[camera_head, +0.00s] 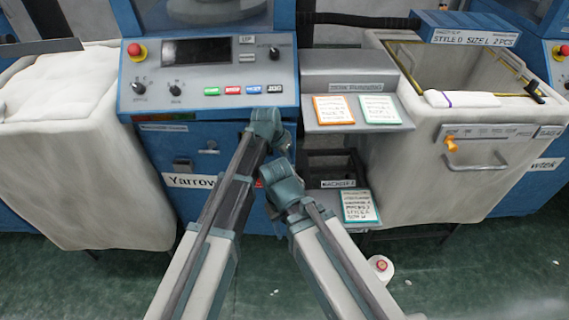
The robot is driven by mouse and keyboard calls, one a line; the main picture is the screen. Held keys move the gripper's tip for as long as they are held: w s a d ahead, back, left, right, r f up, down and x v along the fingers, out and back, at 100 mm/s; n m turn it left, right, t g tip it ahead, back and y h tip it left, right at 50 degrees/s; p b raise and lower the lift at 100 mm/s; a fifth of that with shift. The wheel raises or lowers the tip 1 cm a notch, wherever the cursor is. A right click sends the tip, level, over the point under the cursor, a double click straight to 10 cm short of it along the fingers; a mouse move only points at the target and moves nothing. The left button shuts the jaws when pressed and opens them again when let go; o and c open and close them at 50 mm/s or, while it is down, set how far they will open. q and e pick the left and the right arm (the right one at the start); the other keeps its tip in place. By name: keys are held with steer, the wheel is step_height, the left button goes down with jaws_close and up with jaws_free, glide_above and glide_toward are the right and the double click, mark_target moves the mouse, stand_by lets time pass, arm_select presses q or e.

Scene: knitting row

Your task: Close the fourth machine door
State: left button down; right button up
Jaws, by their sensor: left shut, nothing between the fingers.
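A blue-framed machine with a transparent enclosure (205,14) stands at the top centre, cut off by the picture's edge. I cannot tell which part is its door or how far open it is. A control panel (207,77) with a red stop button and coloured buttons sits below the enclosure. My left gripper (280,143) is in front of the machine just below the panel, shut and empty, its fingers hard to make out. My right arm ends just below it at the right gripper (268,183), whose fingers I cannot make out.
A pale bin (90,185) stands left of the machine. An open-topped bin (425,180) with an orange-tagged handle stands right. Between them a grey shelf (345,127) holds two cards.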

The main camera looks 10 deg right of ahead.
arm_select(q)
steer(key=shift+w+r, duration=0.1)
stand_by(0.5)
steer(key=p+v, duration=1.2)
steer(key=v, duration=0.1)
steer(key=shift+r+p, duration=0.25)
steer(key=shift+p, duration=0.15)
steer(key=shift+a, duration=0.2)
steer(key=s+a+f+n+g+y, duration=0.1)
steer(key=s+a+n+y, duration=0.1)
steer(key=s+a+n, duration=0.55)
steer(key=s+a+f+n+g+y, duration=0.1)
steer(key=s+a+n, duration=0.1)
steer(key=s+a, duration=0.95)
steer(key=s+d+r+m+g+y+p, duration=0.1)
steer(key=s+d+r+m+p, duration=0.2)
steer(key=d, duration=0.5)
step_height(320, 180, up, 2)
steer(key=shift+s+r+m+p, duration=0.1)
steer(key=shift+s+m+p, duration=0.25)
steer(key=shift+p, duration=0.5)
